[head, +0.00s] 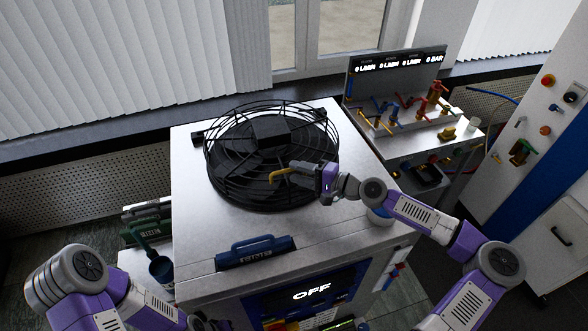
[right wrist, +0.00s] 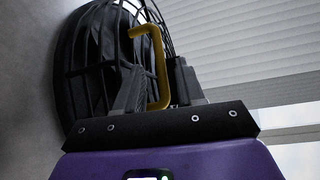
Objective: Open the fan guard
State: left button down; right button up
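The fan guard (head: 235,150) is a round black wire cage on top of the metal cabinet, lying down over the fan. A yellow C-shaped handle (head: 285,172) sits at its front right edge. My right gripper (head: 312,178) is at this handle, coming from the right. In the right wrist view the yellow handle (right wrist: 161,70) stands between the two grey fingers, and the black cage (right wrist: 92,60) is behind. Whether the fingers press on the handle is unclear. My left gripper (head: 203,322) is low at the bottom edge, mostly cut off, away from the guard.
The cabinet top (head: 195,225) is bare around the guard. A blue handle (head: 255,250) sits on its front edge above a panel reading OFF (head: 311,291). A bench with valves (head: 415,110) stands at right. A window and blinds are behind.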

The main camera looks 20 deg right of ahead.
jog(key=shift+x, duration=0.85)
grip_shut()
